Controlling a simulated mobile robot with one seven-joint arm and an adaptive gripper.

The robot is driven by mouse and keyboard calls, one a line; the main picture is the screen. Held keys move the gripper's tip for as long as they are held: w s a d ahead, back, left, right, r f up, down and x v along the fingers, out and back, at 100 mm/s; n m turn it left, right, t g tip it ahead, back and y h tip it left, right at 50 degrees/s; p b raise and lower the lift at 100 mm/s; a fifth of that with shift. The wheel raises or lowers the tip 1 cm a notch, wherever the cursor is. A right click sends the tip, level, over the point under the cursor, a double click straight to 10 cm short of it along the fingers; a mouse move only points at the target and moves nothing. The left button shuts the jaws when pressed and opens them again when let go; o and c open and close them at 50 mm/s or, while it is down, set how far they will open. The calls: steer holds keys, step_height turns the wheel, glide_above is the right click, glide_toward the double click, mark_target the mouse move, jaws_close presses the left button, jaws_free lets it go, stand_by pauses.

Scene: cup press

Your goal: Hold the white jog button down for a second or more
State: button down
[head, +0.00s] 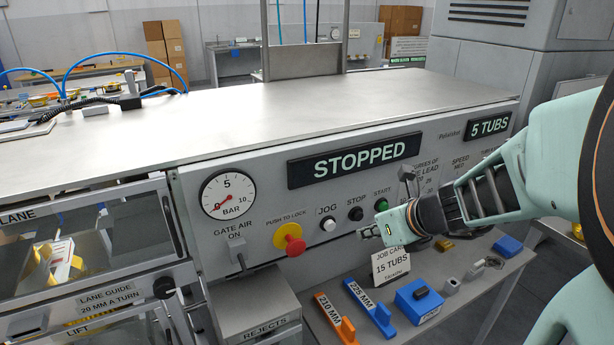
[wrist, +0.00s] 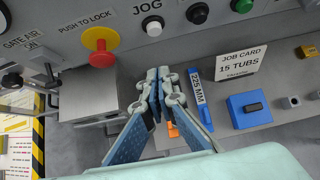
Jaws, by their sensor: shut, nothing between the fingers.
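The white jog button (head: 328,224) sits on the grey front panel under the word JOG, between the red push-to-lock knob (head: 291,241) and the black stop button (head: 355,214). In the wrist view the white button (wrist: 153,27) is at the top, above my fingertips in the picture. My gripper (head: 370,234) is shut and empty, to the right of and slightly below the white button in the head view. In the wrist view my gripper (wrist: 160,75) has its fingers together. The fingertips appear apart from the white button. The display (head: 355,160) reads STOPPED.
The green start button (head: 381,204) is right of the stop button. Below the panel, a shelf holds a job card (head: 391,264), orange and blue gauge blocks (head: 370,308) and a blue box (head: 419,301). The rejects box (head: 256,312) stands at lower left.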

mark_target(330, 226)
steer(key=w+r+b+x, duration=0.1)
steer(key=w+r+x, duration=0.1)
steer(key=x, duration=1)
steer(key=shift+w+a+f, duration=0.25)
steer(key=shift+a, duration=0.15)
